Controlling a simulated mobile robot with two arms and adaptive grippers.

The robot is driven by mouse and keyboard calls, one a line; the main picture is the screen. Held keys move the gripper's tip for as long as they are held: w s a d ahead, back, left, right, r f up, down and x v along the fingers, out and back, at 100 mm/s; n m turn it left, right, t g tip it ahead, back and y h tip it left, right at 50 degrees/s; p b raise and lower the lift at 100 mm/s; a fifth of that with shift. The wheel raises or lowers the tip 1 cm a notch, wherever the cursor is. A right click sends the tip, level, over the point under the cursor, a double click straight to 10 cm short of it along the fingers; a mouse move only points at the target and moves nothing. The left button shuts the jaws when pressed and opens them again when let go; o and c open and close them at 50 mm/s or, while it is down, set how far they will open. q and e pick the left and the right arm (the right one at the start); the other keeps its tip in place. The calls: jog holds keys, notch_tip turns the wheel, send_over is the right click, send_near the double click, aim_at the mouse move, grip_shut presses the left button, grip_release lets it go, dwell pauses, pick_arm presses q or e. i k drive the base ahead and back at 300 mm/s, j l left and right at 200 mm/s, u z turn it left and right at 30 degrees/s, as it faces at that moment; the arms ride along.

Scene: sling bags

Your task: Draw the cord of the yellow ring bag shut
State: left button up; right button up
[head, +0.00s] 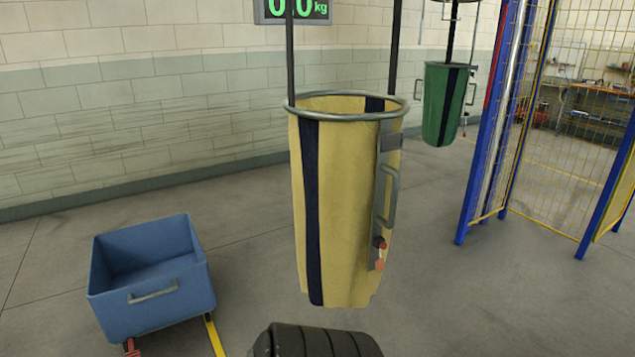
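The yellow ring bag (345,215) hangs upright in the middle of the head view, held at its mouth by a grey metal ring (347,117). Its mouth is wide open and part of the inside shows. Dark vertical bands run down it. A grey plate with a handle (391,190) is on its right side, with small red and orange parts (379,265) near the plate's lower end. I cannot make out a cord for certain. Neither of my grippers is in view.
A blue tub (150,315) with a metal handle stands on the floor at the left. A green bag (440,105) hangs behind at the right, near a blue-framed yellow mesh fence (560,120). A kg display (300,10) is above.

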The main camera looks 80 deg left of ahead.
aim_at(380, 266)
jog(key=u, duration=2.35)
